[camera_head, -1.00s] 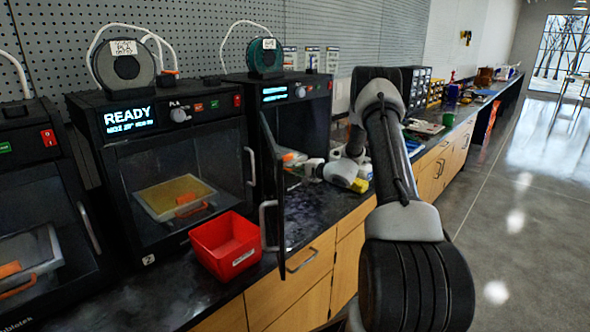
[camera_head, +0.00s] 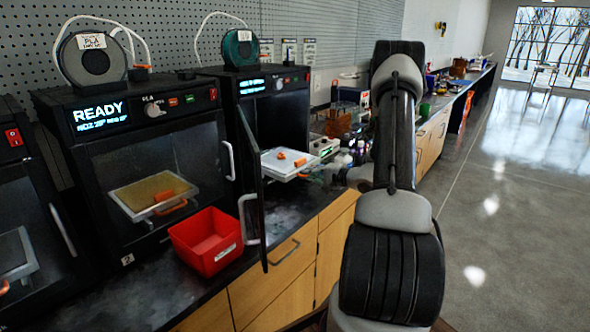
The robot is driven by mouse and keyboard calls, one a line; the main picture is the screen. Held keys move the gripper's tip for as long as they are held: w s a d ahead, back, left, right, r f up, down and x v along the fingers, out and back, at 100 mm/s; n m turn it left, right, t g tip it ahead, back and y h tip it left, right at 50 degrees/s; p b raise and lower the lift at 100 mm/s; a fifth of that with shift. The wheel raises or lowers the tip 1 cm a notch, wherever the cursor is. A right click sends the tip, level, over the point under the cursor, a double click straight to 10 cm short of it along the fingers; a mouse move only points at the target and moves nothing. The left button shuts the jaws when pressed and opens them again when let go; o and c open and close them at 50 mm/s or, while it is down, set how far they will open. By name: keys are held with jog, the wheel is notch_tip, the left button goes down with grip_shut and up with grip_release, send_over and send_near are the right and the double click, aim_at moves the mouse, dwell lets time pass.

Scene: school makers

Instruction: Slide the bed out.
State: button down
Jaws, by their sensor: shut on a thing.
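The bed (camera_head: 276,167) is a pale flat plate with orange pieces (camera_head: 300,162) on it. It sticks out through the open front of the printer (camera_head: 280,110) at the middle. The printer's door (camera_head: 252,190) stands open to the left of the bed. My gripper (camera_head: 318,172) is at the bed's front right edge, by its orange handle (camera_head: 303,176), and is shut on it. The exact contact is small and partly hidden by my arm.
A red bin (camera_head: 207,240) stands on the dark counter, left of the open door. A shut printer (camera_head: 150,150) marked READY is behind it. Bottles and small items crowd the counter beyond my gripper. The floor (camera_head: 490,230) at right is clear.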

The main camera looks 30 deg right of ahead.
jog(key=v, duration=0.2)
jog(key=f+v, duration=0.1)
jog(key=v, duration=0.2)
jog(key=shift+s+f, duration=0.1)
jog(key=shift+s+d, duration=0.1)
jog(key=shift+s, duration=0.3)
jog(key=shift+f, duration=0.1)
jog(key=c, duration=1.6)
grip_release()
jog(key=shift+s+d, duration=0.1)
jog(key=shift+s, duration=0.05)
jog(key=shift+o, duration=0.2)
jog(key=v, duration=1.2)
